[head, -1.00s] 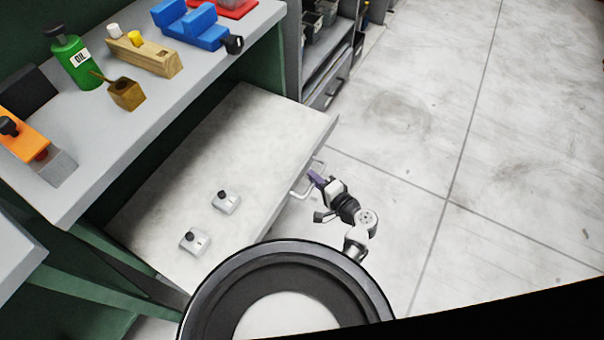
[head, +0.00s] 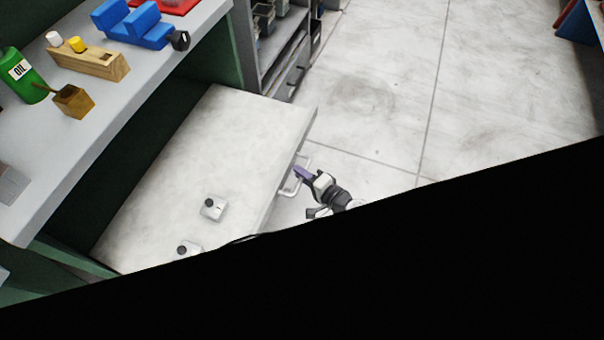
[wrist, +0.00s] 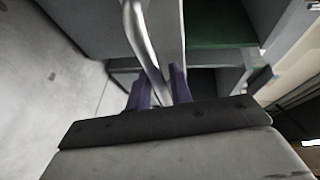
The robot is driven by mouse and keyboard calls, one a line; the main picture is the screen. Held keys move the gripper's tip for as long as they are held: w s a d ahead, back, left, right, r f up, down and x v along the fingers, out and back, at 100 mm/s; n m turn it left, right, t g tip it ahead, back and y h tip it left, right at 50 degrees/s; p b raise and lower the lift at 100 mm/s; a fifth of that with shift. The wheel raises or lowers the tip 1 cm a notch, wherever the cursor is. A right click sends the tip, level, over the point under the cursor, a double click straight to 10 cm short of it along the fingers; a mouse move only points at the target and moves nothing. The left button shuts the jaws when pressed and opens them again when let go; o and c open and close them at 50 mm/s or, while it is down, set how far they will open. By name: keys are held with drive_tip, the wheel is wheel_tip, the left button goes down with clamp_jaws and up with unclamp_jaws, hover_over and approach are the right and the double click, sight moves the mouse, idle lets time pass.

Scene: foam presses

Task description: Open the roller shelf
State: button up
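The roller shelf (head: 200,150) is a pale flat board that sticks out from under the workbench in the head view. Two small grey blocks with dark knobs (head: 213,208) (head: 188,249) lie on it. Its metal handle (head: 299,180) is on its right-hand front edge. My gripper (head: 301,174) is at this handle, with a purple finger visible there. In the wrist view the handle bar (wrist: 146,45) runs down between the two purple fingers of my gripper (wrist: 160,90), which look closed around it. The contact itself is partly hidden.
A shelf unit with bins (head: 283,50) stands behind. The floor (head: 400,100) at right is clear. Black covers the lower right.

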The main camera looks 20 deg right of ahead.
drive_tip(key=shift+o, duration=1.1)
drive_tip(key=b+v, duration=0.1)
drive_tip(key=v, duration=1.2)
drive_tip(key=shift+s+d, duration=0.15)
drive_tip(key=shift+s, duration=0.25)
drive_tip(key=shift+w+r, duration=0.1)
